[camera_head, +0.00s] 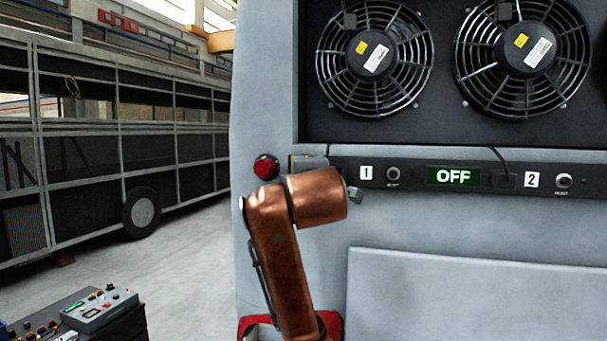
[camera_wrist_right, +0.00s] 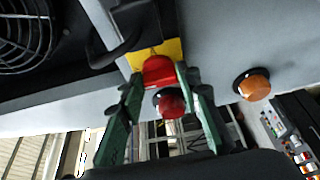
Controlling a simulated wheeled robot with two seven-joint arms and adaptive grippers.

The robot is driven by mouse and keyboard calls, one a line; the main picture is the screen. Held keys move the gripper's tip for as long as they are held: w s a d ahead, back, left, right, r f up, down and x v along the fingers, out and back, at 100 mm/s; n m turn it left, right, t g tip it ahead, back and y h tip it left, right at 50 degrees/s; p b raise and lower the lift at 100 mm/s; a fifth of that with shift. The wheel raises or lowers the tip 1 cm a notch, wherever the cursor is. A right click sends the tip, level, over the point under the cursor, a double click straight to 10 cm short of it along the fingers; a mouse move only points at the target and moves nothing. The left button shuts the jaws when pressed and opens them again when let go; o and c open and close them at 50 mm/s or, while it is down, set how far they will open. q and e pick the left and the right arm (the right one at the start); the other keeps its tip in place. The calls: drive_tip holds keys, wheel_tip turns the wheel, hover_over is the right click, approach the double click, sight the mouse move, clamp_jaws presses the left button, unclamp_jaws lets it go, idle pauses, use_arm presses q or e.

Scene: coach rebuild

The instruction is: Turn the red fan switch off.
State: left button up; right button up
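The red fan switch (camera_wrist_right: 158,70) is in the right wrist view, on a yellow plate (camera_wrist_right: 170,48) on the coach's grey panel. My right gripper (camera_wrist_right: 160,75) has its green fingers one on each side of the switch, their tips close against its sides; it looks shut on it. In the head view my copper right arm rises in front of the panel and hides the switch and the gripper. My left gripper is not in view.
A round red lamp (camera_head: 265,166) sits left of my arm; it also shows between the fingers in the wrist view (camera_wrist_right: 170,103). An orange lamp (camera_wrist_right: 255,85) is nearby. Two fans (camera_head: 374,60) are above the strip. A control box (camera_head: 98,308) stands lower left.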

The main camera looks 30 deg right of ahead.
drive_tip(key=o, duration=0.4)
drive_tip(key=shift+a, duration=0.2)
drive_tip(key=shift+o, duration=0.2)
drive_tip(key=shift+d, duration=0.1)
drive_tip(key=v, duration=1.2)
